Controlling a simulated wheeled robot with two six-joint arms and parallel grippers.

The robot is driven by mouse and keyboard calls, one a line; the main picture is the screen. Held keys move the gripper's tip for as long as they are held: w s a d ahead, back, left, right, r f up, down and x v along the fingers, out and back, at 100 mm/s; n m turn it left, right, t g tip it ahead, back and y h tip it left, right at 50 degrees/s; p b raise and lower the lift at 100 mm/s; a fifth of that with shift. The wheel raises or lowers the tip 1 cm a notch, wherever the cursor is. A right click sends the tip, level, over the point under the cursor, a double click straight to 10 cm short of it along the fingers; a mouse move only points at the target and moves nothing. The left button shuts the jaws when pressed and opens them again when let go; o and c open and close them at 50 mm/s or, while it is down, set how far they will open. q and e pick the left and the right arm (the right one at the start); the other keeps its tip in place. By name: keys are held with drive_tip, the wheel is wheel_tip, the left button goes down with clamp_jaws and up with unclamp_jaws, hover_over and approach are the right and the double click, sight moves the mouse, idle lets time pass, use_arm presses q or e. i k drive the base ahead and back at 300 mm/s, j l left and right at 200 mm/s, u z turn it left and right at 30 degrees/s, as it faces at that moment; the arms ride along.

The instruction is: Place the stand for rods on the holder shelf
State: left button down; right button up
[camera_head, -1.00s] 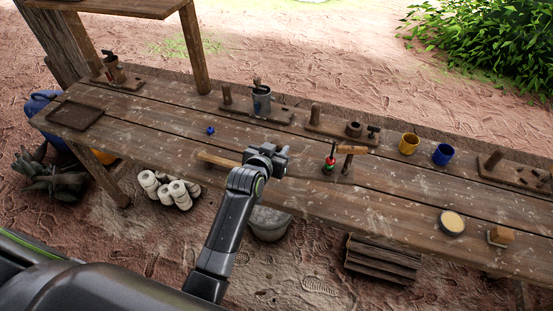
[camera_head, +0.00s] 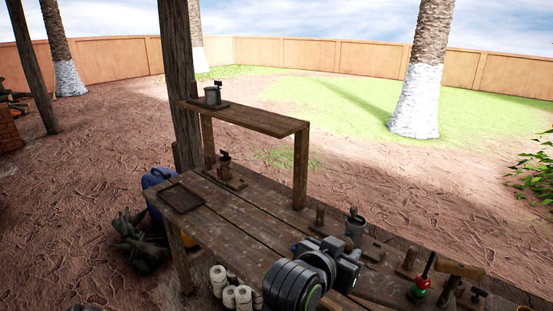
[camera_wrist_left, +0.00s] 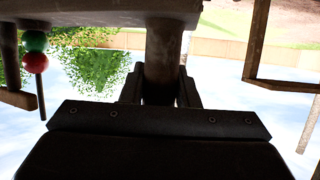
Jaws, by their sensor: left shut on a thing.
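My left gripper (camera_head: 350,262) is in the head view at lower right, over the workbench, left of a red and green piece with a rod (camera_head: 420,284). In the left wrist view my left gripper (camera_wrist_left: 163,92) is shut around a dark wooden post, which appears to be part of the stand for rods (camera_wrist_left: 166,50). My right gripper is not in view.
The wooden workbench (camera_head: 232,240) carries a shallow dark tray (camera_head: 181,197), a metal cup (camera_head: 355,228) and small wooden stands. A shelf leg (camera_head: 300,170) rises from the bench's back edge. The shelf is clear right of the pot. White rolls (camera_head: 236,293) sit below the bench.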

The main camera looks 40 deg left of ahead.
sight(253, 118)
drive_tip(key=i+j, duration=0.1)
drive_tip(key=j, duration=0.35)
drive_tip(key=i+j+u, duration=0.1)
drive_tip(key=j, duration=0.35)
drive_tip(key=i+j, duration=0.1)
drive_tip(key=j, duration=0.4)
drive_tip(key=i+j, duration=0.1)
drive_tip(key=j, duration=0.35)
drive_tip(key=i+j+u, duration=0.1)
drive_tip(key=j, duration=0.35)
drive_tip(key=i+j, duration=0.1)
drive_tip(key=j, duration=0.35)
drive_tip(key=i+j+u, duration=0.1)
drive_tip(key=j, duration=0.35)
